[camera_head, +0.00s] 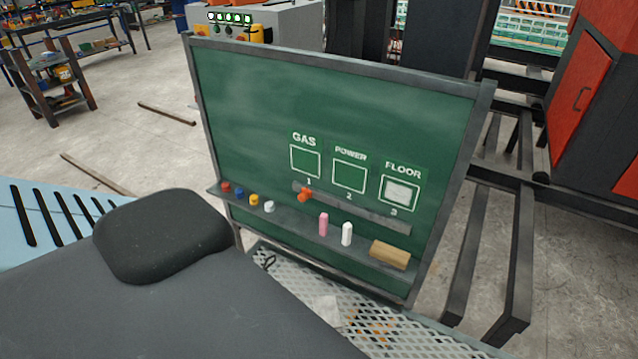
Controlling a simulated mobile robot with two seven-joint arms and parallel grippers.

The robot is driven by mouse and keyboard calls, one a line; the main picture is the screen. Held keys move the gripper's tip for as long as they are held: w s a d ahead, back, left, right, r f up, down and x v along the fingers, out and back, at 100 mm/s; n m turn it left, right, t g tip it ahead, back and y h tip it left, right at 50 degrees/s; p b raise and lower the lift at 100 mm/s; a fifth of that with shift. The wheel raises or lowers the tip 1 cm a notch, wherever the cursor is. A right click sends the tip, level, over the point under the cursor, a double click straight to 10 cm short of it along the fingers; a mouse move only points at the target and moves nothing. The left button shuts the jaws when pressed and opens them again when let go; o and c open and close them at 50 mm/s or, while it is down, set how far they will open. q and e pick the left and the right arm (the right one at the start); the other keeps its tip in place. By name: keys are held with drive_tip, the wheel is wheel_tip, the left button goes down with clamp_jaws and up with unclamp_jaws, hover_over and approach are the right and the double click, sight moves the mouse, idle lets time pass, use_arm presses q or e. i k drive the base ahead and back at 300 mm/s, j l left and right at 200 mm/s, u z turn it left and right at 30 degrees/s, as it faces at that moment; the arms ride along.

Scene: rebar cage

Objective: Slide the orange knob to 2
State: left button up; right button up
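The orange knob (305,195) sits on a grey slide rail (362,213) on the green chalkboard (255,110). It is at the rail's left end, just below the number 1 (309,182). The number 2 (349,196) is to its right, under the POWER box (349,176). The number 3 is further right, under the FLOOR box (399,193), which has a white patch inside. The GAS box (305,161) is above the knob. Neither of my grippers shows in the head view.
A ledge below the rail holds coloured magnets (254,199), a pink stick (323,224), a white stick (347,234) and a wooden eraser (389,254). A dark seat-like surface (160,240) fills the lower left. Metal mesh (370,325) lies below the board.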

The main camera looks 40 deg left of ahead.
sight(302, 197)
drive_tip(key=u, duration=1.2)
